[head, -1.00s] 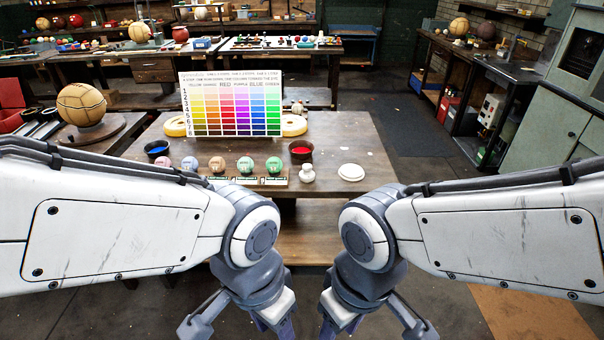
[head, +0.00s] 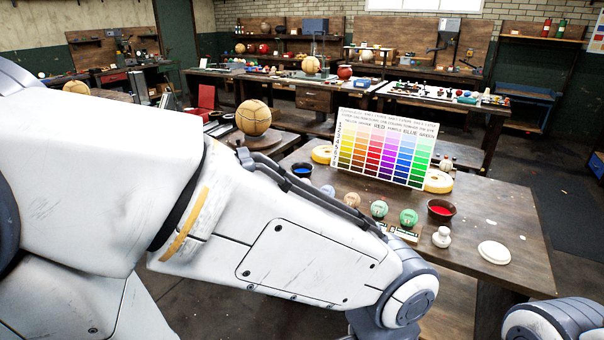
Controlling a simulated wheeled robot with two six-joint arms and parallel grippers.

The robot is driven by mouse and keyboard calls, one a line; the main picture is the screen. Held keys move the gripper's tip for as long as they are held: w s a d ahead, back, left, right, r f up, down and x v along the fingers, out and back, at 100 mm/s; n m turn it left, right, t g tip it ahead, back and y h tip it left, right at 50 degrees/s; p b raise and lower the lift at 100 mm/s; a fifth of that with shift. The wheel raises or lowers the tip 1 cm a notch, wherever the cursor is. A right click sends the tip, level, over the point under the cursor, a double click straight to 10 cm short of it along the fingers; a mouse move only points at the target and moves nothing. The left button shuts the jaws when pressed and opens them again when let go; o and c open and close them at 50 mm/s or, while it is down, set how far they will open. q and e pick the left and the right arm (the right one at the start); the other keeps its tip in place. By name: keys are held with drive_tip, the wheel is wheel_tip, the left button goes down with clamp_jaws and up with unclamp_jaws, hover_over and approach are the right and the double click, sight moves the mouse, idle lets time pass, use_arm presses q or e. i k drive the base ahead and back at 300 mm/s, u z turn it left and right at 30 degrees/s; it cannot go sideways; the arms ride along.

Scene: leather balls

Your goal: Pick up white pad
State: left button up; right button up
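The white pad (head: 494,252) is a flat, round white disc. It lies on the near right part of the brown wooden table (head: 512,277), with nothing touching it. My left arm crosses the picture from the left and ends at a joint left of and below the pad. Part of my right arm shows in the bottom right corner. Both grippers are outside the picture, so neither is seen at the pad.
A white knobbed piece (head: 442,238) stands left of the pad, near a bowl of red paint (head: 441,210). Behind are a colour chart (head: 384,148), yellow rings and a row of coloured balls. A leather ball (head: 253,117) sits further left. The table's right side is mostly bare.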

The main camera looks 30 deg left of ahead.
sight(440, 239)
drive_tip(key=u, duration=0.25)
drive_tip(key=i, duration=0.9)
drive_tip(key=z, duration=0.75)
drive_tip(key=i, duration=0.5)
drive_tip(key=z, duration=0.55)
